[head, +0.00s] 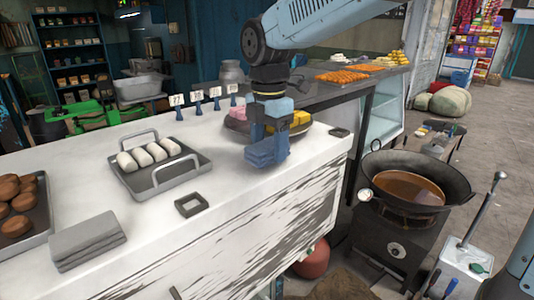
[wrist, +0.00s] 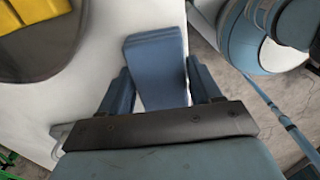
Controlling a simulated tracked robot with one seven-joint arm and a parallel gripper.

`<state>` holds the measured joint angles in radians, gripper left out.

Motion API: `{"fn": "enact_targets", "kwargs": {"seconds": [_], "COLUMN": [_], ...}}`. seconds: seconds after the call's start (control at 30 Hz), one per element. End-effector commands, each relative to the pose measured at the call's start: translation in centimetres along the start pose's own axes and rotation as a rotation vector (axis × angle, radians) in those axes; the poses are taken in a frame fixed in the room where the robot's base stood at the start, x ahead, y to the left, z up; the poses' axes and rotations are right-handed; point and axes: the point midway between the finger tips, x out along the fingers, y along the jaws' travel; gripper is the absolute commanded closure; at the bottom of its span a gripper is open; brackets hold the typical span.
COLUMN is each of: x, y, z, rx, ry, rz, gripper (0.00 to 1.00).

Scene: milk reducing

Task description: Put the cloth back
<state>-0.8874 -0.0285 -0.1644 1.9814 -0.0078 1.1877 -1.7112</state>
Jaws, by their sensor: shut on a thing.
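My gripper (head: 268,133) is over the right part of the white counter (head: 230,190), in front of a round dark tray of pink and yellow pieces. It is shut on a folded blue cloth (head: 266,152). In the wrist view the blue cloth (wrist: 156,70) shows between the two fingers (wrist: 158,88). The cloth hangs below the fingers near the counter top; I cannot tell whether it touches it. A folded grey cloth (head: 87,241) lies on the counter at the front left.
A tray of white rolls (head: 160,179) and a small dark square frame (head: 191,205) stand left of my gripper. The round tray (head: 237,127) is just behind it. Off the counter's right end is a wok (head: 445,199) of brown liquid on a stove.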

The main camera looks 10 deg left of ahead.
Motion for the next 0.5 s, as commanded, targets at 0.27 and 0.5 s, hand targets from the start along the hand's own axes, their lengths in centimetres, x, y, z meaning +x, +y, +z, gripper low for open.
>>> {"fn": "enact_targets", "kwargs": {"seconds": [0.27, 0.5], "x": [2.4, 2.4], "y": [-0.1, -0.1], "z": [-0.1, -0.1], "rx": [-0.001, 0.0], "ry": [0.0, 0.0], "rz": [0.0, 0.0], "gripper": [0.7, 0.34]}}
